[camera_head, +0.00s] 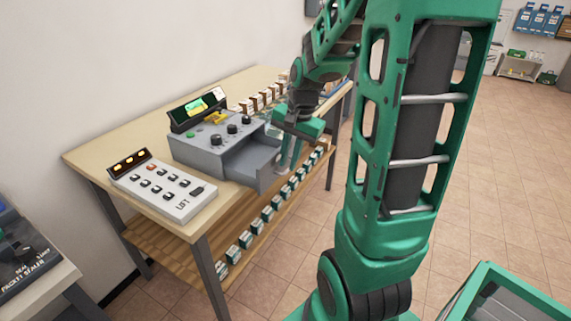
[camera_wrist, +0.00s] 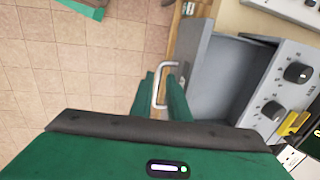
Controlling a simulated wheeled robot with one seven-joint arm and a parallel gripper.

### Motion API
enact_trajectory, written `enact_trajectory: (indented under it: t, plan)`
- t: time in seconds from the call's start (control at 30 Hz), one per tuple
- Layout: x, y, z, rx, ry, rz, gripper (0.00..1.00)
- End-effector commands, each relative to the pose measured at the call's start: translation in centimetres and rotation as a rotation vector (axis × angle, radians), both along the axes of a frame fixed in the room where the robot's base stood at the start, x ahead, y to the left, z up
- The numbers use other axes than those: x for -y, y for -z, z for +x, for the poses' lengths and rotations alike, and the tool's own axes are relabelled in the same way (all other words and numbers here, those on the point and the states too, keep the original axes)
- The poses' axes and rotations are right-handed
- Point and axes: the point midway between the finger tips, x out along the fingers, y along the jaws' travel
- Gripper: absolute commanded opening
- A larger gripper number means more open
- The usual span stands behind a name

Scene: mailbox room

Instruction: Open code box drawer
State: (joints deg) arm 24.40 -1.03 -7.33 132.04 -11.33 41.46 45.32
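The code box (camera_head: 215,143) is a grey console with dark knobs and a small screen, standing on the wooden table. Its drawer (camera_head: 262,167) is pulled out well past the front, and the inside looks empty. In the wrist view the drawer (camera_wrist: 225,75) shows as a grey tray with a pale metal handle (camera_wrist: 157,88) on its front. My gripper (camera_head: 291,152) is at the drawer's front. In the wrist view its green fingers (camera_wrist: 160,80) stand apart, on either side of the handle bar, with a gap visible. I cannot tell whether either finger touches the bar.
A white keypad box (camera_head: 163,187) sits at the table's near end. Several small boxes (camera_head: 262,215) line the lower shelf. A green-framed bin (camera_head: 510,295) stands at the bottom right. The tiled floor (camera_head: 490,180) on the right is clear.

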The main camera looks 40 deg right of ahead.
Motion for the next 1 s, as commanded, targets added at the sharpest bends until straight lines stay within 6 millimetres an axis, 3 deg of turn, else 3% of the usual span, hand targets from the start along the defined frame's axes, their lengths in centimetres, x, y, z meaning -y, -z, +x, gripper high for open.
enact_trajectory:
  t: [0.3,0.5,1.0]
  plan:
    - [0.4,-5.9,-0.9,0.005,0.0,-0.002,0.15]
    - [0.6,-8.2,-1.3,0.002,0.0,-0.001,0.15]
    - [0.7,-8.9,-1.5,0.0,0.001,0.0,0.15]
